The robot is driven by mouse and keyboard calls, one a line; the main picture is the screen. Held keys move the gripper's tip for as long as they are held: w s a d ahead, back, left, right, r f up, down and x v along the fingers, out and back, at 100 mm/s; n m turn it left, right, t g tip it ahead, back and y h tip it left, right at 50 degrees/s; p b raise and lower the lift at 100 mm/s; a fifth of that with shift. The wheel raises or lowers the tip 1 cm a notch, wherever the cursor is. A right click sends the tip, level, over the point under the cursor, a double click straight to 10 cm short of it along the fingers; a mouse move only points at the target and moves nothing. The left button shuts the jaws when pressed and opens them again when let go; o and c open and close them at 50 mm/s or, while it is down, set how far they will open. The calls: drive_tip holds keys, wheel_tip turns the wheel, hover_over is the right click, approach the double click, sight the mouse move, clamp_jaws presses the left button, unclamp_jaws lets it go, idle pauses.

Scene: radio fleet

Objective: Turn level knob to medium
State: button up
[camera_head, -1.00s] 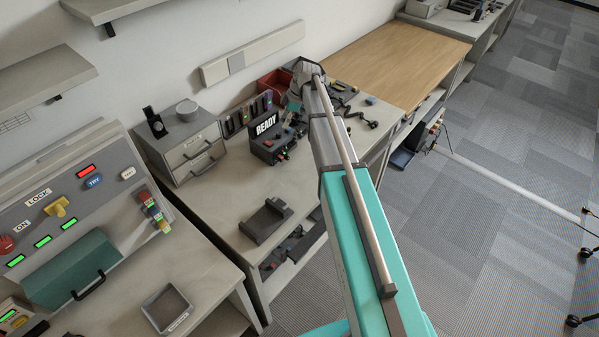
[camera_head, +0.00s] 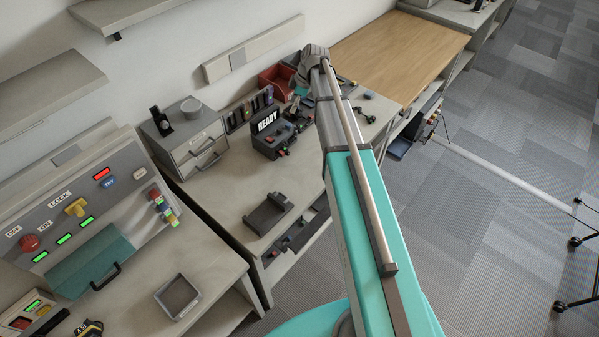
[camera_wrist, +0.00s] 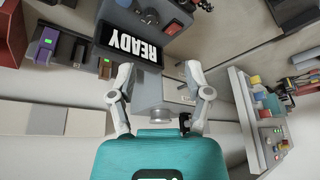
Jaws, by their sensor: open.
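A dark grey device with a lit READY sign (camera_head: 267,122) stands on the middle bench, with small coloured controls on its front. In the wrist view the READY sign (camera_wrist: 133,44) is upside down, with part of the grey body and a red switch (camera_wrist: 173,27) above it. I cannot tell which control is the level knob or read its setting. My gripper (camera_wrist: 158,69) is open and empty, its two fingers apart below the device in the wrist view. In the head view my arm's end is above the back of the bench, right of the device, and the fingers are not clear.
A grey drawer unit (camera_head: 187,140) stands left of the device. A red bin (camera_head: 276,80) is behind it. A dark holder (camera_head: 268,213) lies near the bench front. A control panel (camera_head: 84,205) with a yellow lock knob (camera_head: 76,207) is at the left.

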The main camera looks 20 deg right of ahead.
drive_tip(key=s+a+f+m+h+b, duration=0.2)
drive_tip(key=s+m, duration=0.5)
drive_tip(key=s, duration=0.6)
drive_tip(key=s+a+f+m+h+b, duration=0.2)
drive_tip(key=s+m, duration=0.5)
drive_tip(key=s, duration=0.6)
drive_tip(key=shift+s+a+f+m+g, duration=0.15)
drive_tip(key=shift+a+f+m+g, duration=0.25)
drive_tip(key=shift+a+f, duration=0.4)
drive_tip(key=shift+r, duration=0.1)
idle(0.4)
drive_tip(key=shift+c, duration=0.5)
drive_tip(key=shift+a, duration=0.15)
